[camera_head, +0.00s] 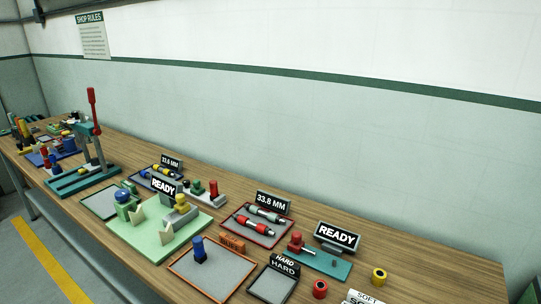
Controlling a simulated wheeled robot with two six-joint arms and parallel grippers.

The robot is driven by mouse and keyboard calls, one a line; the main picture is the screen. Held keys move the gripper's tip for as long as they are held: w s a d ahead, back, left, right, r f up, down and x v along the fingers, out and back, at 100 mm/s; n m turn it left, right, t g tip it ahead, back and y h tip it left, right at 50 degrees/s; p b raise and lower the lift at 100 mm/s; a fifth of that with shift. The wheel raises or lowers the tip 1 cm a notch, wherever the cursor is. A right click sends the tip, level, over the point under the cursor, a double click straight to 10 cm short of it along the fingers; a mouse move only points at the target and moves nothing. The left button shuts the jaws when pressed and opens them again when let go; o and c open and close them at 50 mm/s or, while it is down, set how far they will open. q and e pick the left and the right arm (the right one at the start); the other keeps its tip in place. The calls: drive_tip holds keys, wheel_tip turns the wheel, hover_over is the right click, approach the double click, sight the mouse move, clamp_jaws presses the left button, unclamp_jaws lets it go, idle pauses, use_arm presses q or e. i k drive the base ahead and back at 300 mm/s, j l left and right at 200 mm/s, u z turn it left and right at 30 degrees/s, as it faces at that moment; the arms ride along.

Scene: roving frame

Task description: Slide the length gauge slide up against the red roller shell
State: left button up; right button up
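Neither of my grippers shows in the head view. A small red hollow cylinder (320,289), which looks like a roller shell, stands on the bench near the front right. Another red roller-like piece (254,226) lies on a red-edged tray (233,233), beside a grey-green one (266,214). A display reading 33.8 MM (271,202) stands behind that tray. A teal plate (334,268) to the right carries a red upright piece (296,242) and a READY display (337,236). I cannot tell which part is the length gauge slide, or whether it touches a red shell.
A wooden bench (440,270) runs along the wall. A yellow ring (379,277), an orange-edged tray with a blue piece (199,249), a HARD tray (272,285) and a green fixture (150,238) crowd the front. A tall teal press (88,155) stands left. The bench's right end is clear.

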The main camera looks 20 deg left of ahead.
sight(197, 190)
drive_tip(key=u, duration=1.2)
drive_tip(key=i+j, duration=0.15)
drive_tip(key=j, duration=0.15)
drive_tip(key=i+j+z, duration=0.1)
drive_tip(key=i+j, duration=0.25)
drive_tip(key=j, duration=0.3)
drive_tip(key=i+j+z, duration=0.1)
drive_tip(key=j, duration=0.2)
drive_tip(key=i+j, duration=0.2)
drive_tip(key=j, duration=0.15)
drive_tip(key=i+j+z, duration=0.1)
drive_tip(key=j, duration=0.25)
drive_tip(key=i+l, duration=0.05)
